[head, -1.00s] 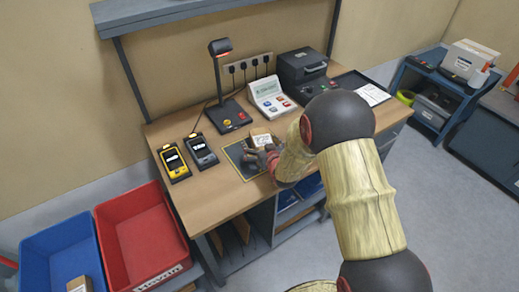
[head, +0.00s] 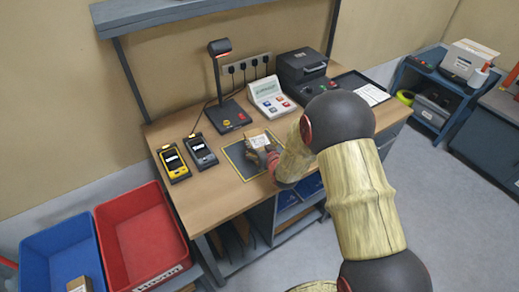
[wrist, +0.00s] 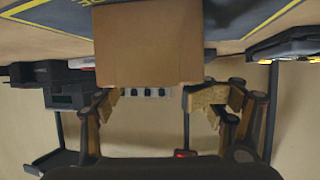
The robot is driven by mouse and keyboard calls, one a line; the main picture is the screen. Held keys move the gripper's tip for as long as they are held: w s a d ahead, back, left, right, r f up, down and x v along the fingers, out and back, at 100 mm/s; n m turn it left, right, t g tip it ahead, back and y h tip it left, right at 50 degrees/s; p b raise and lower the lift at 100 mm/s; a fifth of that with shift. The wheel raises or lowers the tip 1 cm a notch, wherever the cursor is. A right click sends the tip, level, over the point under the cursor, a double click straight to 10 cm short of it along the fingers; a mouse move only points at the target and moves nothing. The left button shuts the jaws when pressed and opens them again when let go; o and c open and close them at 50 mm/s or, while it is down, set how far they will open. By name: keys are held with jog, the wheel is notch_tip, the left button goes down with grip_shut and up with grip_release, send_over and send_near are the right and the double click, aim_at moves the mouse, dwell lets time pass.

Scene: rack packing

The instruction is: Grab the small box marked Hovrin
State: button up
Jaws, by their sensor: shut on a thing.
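A small cardboard box (head: 256,138) with a pale, marked top is at the dark yellow-edged mat (head: 238,158) on the wooden workbench. Its lettering is too small to read. My gripper (head: 268,150) is shut on this box from its near right side. In the wrist view, the plain brown face of the box (wrist: 150,45) fills the upper middle, between the fingers of my gripper (wrist: 155,97). I cannot tell whether the box touches the mat.
Two handheld devices, yellow (head: 174,163) and grey (head: 201,151), lie left of the mat. Behind it stand a lamp-like scanner (head: 229,113) and a keypad unit (head: 270,98). Red (head: 140,238) and blue (head: 62,252) bins stand at the left; another carton (head: 79,284) is in the blue one.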

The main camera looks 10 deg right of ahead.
jog(key=shift+s+a+f+g, duration=0.15)
jog(key=shift+s+f, duration=0.15)
jog(key=shift+f, duration=0.2)
jog(key=shift+s+a+f+g, duration=0.15)
jog(key=shift+s+f, duration=0.1)
jog(key=shift+f, duration=0.2)
jog(key=shift+c, duration=0.5)
jog(key=shift+w+r, duration=0.1)
jog(key=shift+r, duration=0.35)
jog(key=shift+c, duration=0.2)
notch_tip(320, 180, up, 2)
jog(key=shift+w+r+p, duration=0.1)
jog(key=shift+r+p, duration=0.15)
jog(key=shift+p, duration=0.25)
grip_shut()
jog(key=s+r, duration=0.1)
jog(key=r, duration=0.1)
jog(key=s+r+p, duration=0.1)
jog(key=s+r, duration=0.3)
jog(key=r, duration=0.1)
jog(key=shift+r+p, duration=0.1)
jog(key=shift+p, duration=0.2)
jog(key=p+v, duration=0.1)
jog(key=v, duration=0.8)
jog(key=shift+s+a, duration=0.2)
jog(key=shift+a, duration=0.35)
jog(key=o, duration=1.3)
grip_release()
